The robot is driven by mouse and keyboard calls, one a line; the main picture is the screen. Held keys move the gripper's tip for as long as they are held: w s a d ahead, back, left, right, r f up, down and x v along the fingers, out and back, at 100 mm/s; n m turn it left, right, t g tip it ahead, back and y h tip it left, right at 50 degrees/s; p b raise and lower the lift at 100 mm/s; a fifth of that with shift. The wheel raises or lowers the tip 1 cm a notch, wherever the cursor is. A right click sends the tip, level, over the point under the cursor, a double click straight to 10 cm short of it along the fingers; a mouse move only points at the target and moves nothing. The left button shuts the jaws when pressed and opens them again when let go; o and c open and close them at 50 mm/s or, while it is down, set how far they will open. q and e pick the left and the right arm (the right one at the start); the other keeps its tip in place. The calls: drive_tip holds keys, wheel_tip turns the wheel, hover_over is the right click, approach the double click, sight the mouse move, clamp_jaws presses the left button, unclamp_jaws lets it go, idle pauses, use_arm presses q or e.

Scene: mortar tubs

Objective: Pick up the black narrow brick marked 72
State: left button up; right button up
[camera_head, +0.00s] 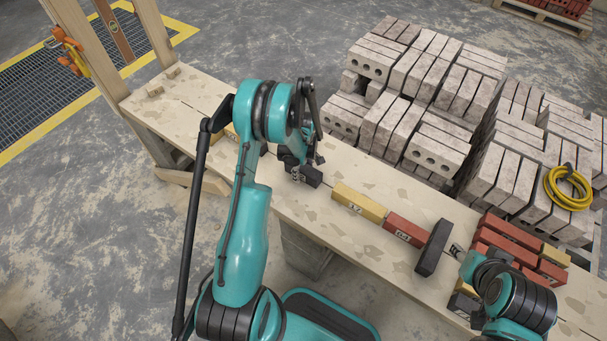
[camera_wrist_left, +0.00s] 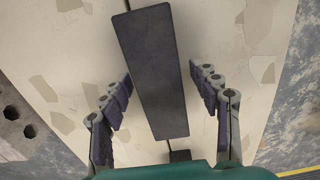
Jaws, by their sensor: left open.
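A narrow black brick (camera_head: 309,176) lies on the wooden plank bench, partly hidden by my left gripper (camera_head: 301,160) just above it. In the left wrist view the brick (camera_wrist_left: 152,70) shows as a plain dark block, its length running from the top of the picture down between the fingers. My left gripper (camera_wrist_left: 163,98) is open. One finger is on each side of the brick, with a gap on both sides. No number 72 can be read on it.
Along the bench (camera_head: 348,218) lie a yellow brick (camera_head: 359,202), a red brick (camera_head: 405,229) and a larger black block (camera_head: 434,248). Red bricks (camera_head: 511,239) are stacked at the right. Pale brick stacks (camera_head: 411,75) stand behind, with a coiled yellow hose (camera_head: 568,187).

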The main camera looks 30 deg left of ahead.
use_arm(q)
drive_tip(key=shift+r, duration=0.1)
clamp_jaws()
